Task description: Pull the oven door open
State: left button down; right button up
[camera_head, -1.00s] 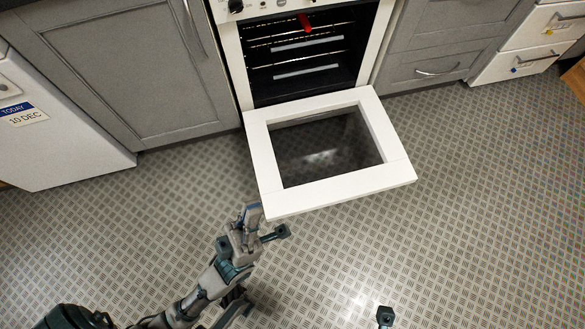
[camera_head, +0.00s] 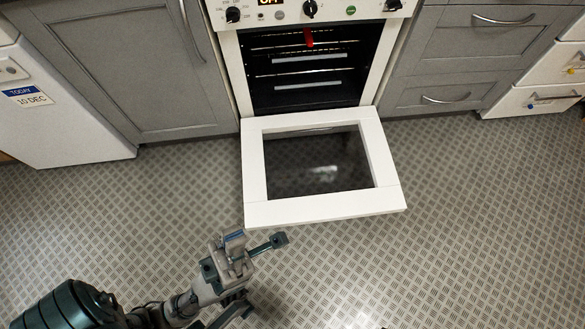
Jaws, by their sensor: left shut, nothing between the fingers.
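The oven (camera_head: 232,70) stands at the top centre, its dark cavity with wire racks exposed. Its white-framed oven door (camera_head: 325,210) is folded down and out, roughly flat above the floor, with a dark glass window (camera_head: 318,165). My left gripper (camera_head: 258,243) is at the lower left, just in front of the door's near left corner. It is shut and empty, and a small gap shows between it and the door. The door's handle cannot be made out from here. My right gripper is out of the picture.
Grey cabinets (camera_head: 120,65) stand left of the oven, and grey drawers (camera_head: 445,60) stand right. A white appliance (camera_head: 60,125) with a date label is at far left. A red item (camera_head: 309,38) shows inside the oven. The patterned floor (camera_head: 480,230) is clear in front.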

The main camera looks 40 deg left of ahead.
aim_at(386, 196)
jog(key=i+l, duration=0.85)
jog(key=l, duration=0.25)
